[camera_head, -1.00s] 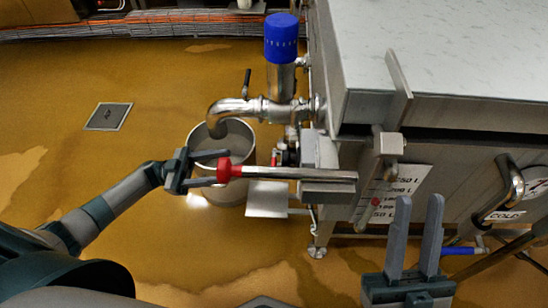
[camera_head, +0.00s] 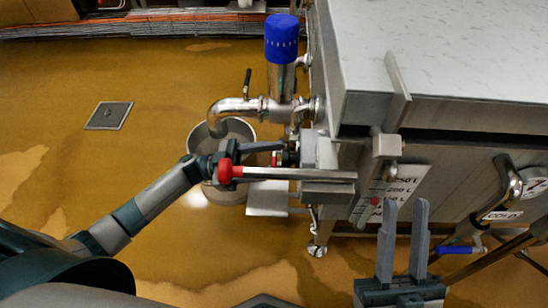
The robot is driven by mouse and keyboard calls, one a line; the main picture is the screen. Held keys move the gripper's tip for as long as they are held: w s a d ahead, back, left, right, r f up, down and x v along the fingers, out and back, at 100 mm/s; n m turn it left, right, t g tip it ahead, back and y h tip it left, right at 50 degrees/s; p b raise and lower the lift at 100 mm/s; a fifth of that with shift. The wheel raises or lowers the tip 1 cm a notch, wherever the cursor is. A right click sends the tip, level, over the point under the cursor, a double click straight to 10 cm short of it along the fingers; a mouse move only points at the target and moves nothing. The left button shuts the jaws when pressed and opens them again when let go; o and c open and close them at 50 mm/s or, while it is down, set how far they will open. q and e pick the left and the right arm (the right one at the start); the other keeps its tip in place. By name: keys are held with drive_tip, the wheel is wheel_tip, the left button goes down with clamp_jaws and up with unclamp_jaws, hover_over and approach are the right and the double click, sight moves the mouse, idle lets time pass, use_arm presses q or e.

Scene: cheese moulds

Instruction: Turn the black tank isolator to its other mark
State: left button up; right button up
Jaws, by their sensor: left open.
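A black lever (camera_head: 247,82), which looks like the black tank isolator, stands nearly upright on the steel outlet pipe (camera_head: 238,106) left of the tank. My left gripper (camera_head: 272,149) is open, below this lever and the pipe. One finger points right towards the fittings under the pipe; the other is largely hidden by a red-ended steel bar. I cannot tell whether it touches anything. My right gripper (camera_head: 404,205) is open and empty, fingers up, in front of the tank at the lower right.
The red-ended steel bar (camera_head: 290,174) sticks out left from the tank (camera_head: 440,65). A blue-capped fitting (camera_head: 281,40) rises above the pipe. A steel bucket (camera_head: 240,130) stands under the spout. A blue-handled valve (camera_head: 455,250) is at the right.

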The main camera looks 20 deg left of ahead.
use_arm(q)
drive_tip(key=shift+d+r, duration=0.2)
drive_tip(key=shift+d, duration=0.25)
drive_tip(key=c, duration=1)
drive_tip(key=shift+c, duration=0.2)
